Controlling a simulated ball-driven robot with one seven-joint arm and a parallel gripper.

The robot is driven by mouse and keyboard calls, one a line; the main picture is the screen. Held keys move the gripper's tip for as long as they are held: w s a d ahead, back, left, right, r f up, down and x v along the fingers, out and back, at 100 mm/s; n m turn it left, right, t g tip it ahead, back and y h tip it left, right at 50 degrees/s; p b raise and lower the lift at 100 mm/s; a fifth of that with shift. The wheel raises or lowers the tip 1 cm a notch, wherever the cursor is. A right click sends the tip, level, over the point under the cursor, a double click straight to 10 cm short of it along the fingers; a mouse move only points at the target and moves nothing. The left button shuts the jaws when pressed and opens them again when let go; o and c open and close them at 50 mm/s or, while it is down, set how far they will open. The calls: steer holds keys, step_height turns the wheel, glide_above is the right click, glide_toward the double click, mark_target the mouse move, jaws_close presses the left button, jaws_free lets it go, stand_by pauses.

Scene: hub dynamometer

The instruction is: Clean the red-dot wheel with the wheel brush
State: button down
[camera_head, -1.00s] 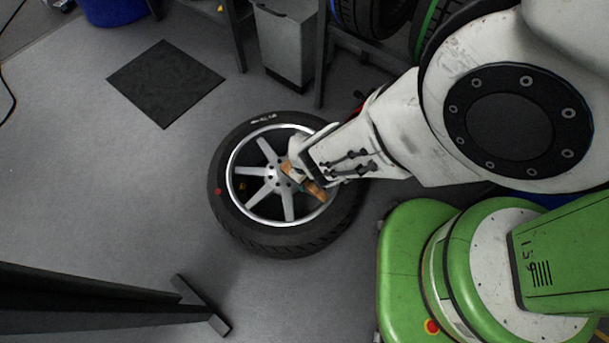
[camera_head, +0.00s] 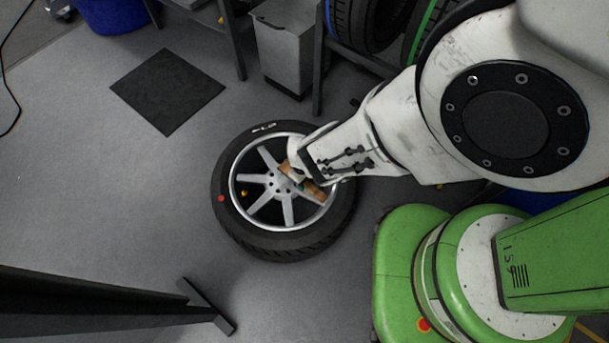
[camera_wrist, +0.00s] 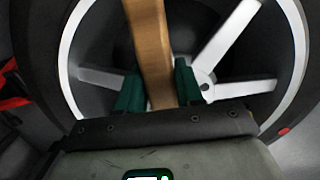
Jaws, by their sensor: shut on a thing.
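The red-dot wheel (camera_head: 247,229) lies flat on the floor, with a silver several-spoked rim and a red dot on the left of its tyre. It also fills much of the wrist view (camera_wrist: 245,45). My gripper (camera_wrist: 158,90) is shut on the wooden handle of the wheel brush (camera_wrist: 150,45), between its green fingers. In the head view the brush (camera_head: 314,190) shows as a brown piece over the right part of the rim. The brush's bristles are not clearly visible, and I cannot tell whether it touches the wheel.
A dark square mat (camera_head: 167,91) lies on the floor at upper left. A grey bin (camera_head: 284,48) and a rack with upright tyres (camera_head: 362,22) stand behind the wheel. A black stand foot (camera_head: 207,306) is at lower left. The floor left of the wheel is clear.

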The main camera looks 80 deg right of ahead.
step_height(320, 180, up, 3)
steer(key=p, duration=0.3)
steer(key=shift+r, duration=0.1)
steer(key=shift+w, duration=0.1)
